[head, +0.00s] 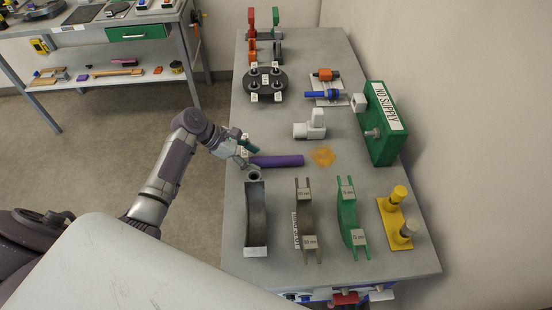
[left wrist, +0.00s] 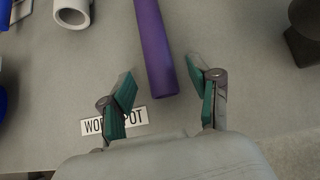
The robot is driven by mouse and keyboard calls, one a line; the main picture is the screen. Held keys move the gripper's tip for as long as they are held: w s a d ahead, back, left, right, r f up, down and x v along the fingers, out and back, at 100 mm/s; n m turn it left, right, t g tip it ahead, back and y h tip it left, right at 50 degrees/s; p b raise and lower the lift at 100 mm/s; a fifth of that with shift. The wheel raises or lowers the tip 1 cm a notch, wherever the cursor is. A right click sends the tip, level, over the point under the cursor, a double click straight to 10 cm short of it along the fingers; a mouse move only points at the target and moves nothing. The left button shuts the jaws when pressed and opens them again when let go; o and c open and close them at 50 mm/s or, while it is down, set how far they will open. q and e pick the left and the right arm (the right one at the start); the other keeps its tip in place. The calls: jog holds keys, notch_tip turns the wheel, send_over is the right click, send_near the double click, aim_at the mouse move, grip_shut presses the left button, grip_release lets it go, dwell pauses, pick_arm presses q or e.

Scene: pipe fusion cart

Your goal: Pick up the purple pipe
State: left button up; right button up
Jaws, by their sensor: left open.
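The purple pipe (head: 278,161) lies flat on the grey cart top, running left to right in the head view. In the left wrist view the purple pipe (left wrist: 156,50) runs from the top edge down to an end just ahead of my fingers. My left gripper (head: 247,157) is at the pipe's left end. In the left wrist view my left gripper (left wrist: 160,95) is open, with a teal-padded finger on each side of the pipe's near end. No contact with the pipe shows. My right gripper is not in view.
A white pipe fitting (head: 311,126) stands behind the pipe. A grey curved holder (head: 256,218), a brown one (head: 306,220) and a green one (head: 351,218) stand in front. A green machine (head: 383,125) is at the right. A "WORK SPOT" label (left wrist: 140,116) lies under my left finger.

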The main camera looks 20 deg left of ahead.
pick_arm(q)
jog(key=shift+x, duration=0.8)
grip_shut()
